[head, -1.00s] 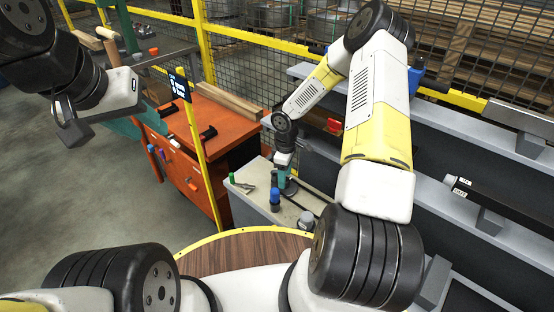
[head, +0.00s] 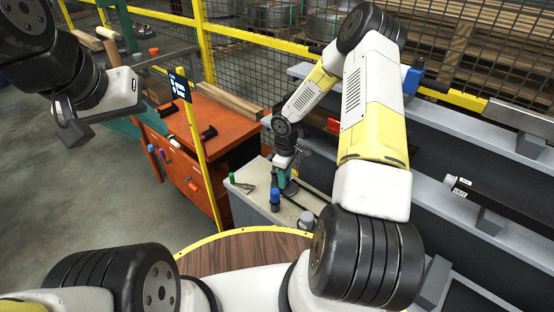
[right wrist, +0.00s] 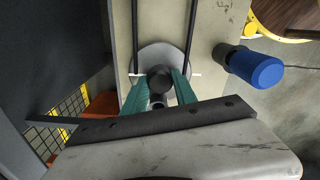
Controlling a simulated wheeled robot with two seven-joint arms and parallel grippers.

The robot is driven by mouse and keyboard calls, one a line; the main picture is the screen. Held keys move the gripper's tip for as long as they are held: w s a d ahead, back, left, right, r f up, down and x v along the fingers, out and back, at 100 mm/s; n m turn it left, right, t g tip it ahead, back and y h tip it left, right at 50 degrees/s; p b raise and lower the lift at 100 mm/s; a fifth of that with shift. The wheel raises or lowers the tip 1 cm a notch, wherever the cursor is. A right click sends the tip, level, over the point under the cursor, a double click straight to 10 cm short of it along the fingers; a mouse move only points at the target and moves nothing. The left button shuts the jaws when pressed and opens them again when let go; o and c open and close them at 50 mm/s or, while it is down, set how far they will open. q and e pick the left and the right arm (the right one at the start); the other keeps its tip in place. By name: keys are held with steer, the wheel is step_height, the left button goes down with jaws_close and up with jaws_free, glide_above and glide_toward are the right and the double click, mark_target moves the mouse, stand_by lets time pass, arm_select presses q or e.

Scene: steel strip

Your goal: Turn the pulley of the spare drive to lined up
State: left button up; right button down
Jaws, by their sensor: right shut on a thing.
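The pulley (right wrist: 178,57) is a grey disc with a dark round hub, on the pale bench plate. In the right wrist view a short white mark shows at its left edge and another at its right edge, at about the same height. I cannot tell which marks are on the pulley. My right gripper (right wrist: 158,92) has its teal fingers shut on the dark hub (right wrist: 159,77). In the head view the right gripper (head: 284,180) stands over the pulley (head: 291,188), hiding much of it. My left gripper (head: 72,130) hangs far from it; its jaw gap is unclear.
A dark belt (right wrist: 190,25) runs up from the pulley. A blue-topped dark object (head: 275,197) stands beside it; it also shows in the wrist view (right wrist: 255,68). Pliers (head: 245,186) and a green object (head: 232,177) lie left. An orange cabinet (head: 200,120) and yellow post (head: 200,150) are near.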

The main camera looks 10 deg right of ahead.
steer(key=c, duration=1)
jaws_free()
steer(key=shift+r, duration=3.95)
